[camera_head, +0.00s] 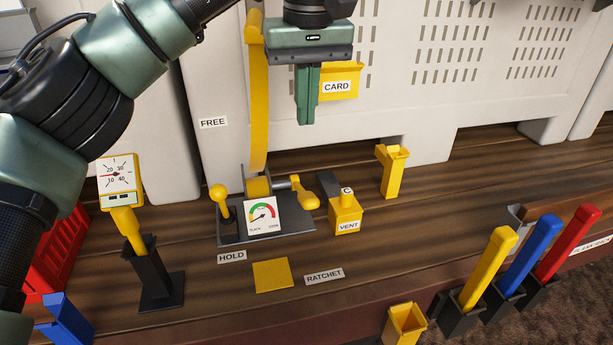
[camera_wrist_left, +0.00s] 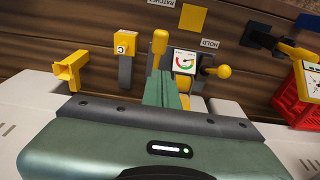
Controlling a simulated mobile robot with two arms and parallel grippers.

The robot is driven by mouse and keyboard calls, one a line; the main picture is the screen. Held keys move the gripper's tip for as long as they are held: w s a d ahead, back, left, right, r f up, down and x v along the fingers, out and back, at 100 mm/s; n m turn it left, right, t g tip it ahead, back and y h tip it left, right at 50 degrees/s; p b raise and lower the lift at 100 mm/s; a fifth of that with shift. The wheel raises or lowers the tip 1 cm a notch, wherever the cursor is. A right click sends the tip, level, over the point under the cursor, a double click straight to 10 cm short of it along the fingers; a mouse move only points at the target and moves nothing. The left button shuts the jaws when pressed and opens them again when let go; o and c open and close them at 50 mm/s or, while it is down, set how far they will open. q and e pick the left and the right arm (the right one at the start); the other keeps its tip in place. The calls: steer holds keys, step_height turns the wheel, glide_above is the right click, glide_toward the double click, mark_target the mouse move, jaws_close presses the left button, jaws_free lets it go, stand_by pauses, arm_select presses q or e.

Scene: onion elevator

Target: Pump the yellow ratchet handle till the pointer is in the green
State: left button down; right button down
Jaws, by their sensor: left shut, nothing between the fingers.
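The yellow ratchet handle (camera_head: 304,196) sticks out to the right of the ratchet on a grey base plate (camera_head: 284,228). It also shows in the left wrist view (camera_wrist_left: 160,42), just beyond my fingertips. The dial (camera_head: 262,214) has a green, orange and red arc; its pointer is small and seems to point to the lower left, outside the green. A yellow strap (camera_head: 258,100) runs down to the ratchet. My left gripper (camera_head: 307,122) is shut and empty, pointing down above the handle and apart from it. My right gripper is not in view.
A yellow-knobbed lever (camera_head: 219,193) stands left of the dial, behind the HOLD label (camera_head: 231,256). The VENT block (camera_head: 345,215) stands close on the right. A yellow gauge (camera_head: 121,185) is at left. Yellow, blue and red bars (camera_head: 526,255) stand at right.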

arm_select(q)
steer(key=p, duration=0.2)
glide_above(306, 195)
steer(key=w, duration=0.1)
steer(key=f, duration=0.9)
steer(key=shift+a+f, duration=0.1)
steer(key=shift+a, duration=0.15)
steer(key=f, duration=0.1)
steer(key=s+f, duration=0.1)
steer(key=f, duration=0.1)
steer(key=shift+d+f+p, duration=0.2)
steer(key=shift+p, duration=0.15)
steer(key=shift+s+d+f, duration=0.1)
steer(key=shift+s+f, duration=0.15)
steer(key=shift+f, duration=0.25)
